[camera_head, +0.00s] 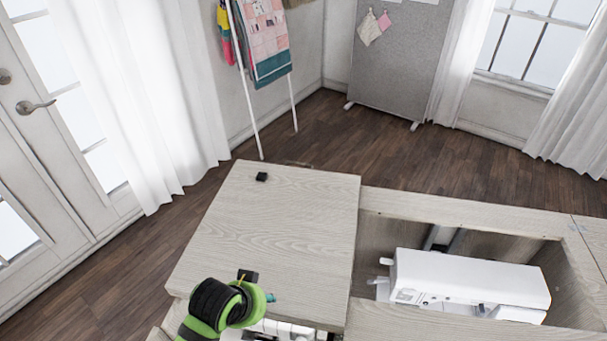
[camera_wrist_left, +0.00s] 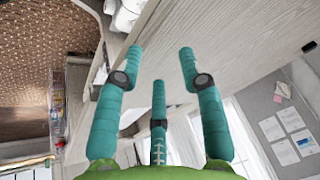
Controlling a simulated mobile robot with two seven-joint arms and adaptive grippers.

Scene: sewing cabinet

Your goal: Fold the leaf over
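The leaf (camera_head: 275,225) is a pale wood-grain panel left of the sewing machine's well in the head view, with a small black block (camera_head: 262,177) near its far left corner. The leaf's broad face (camera_wrist_left: 235,45) also fills the upper right of the left wrist view. My left gripper (camera_head: 268,297), green and black with teal fingers, is at the leaf's near part; the arm hides some of it. In the wrist view its three fingers (camera_wrist_left: 160,65) are spread, with nothing held between them. I cannot tell whether they touch the leaf. My right gripper is not in view.
A white sewing machine (camera_head: 465,285) lies in the open well of the cabinet (camera_head: 455,212), right of the leaf. White items (camera_head: 285,328) show below the leaf's near edge. A white rack (camera_head: 243,80) with quilts stands behind. Wooden floor (camera_head: 410,160) is clear beyond the cabinet.

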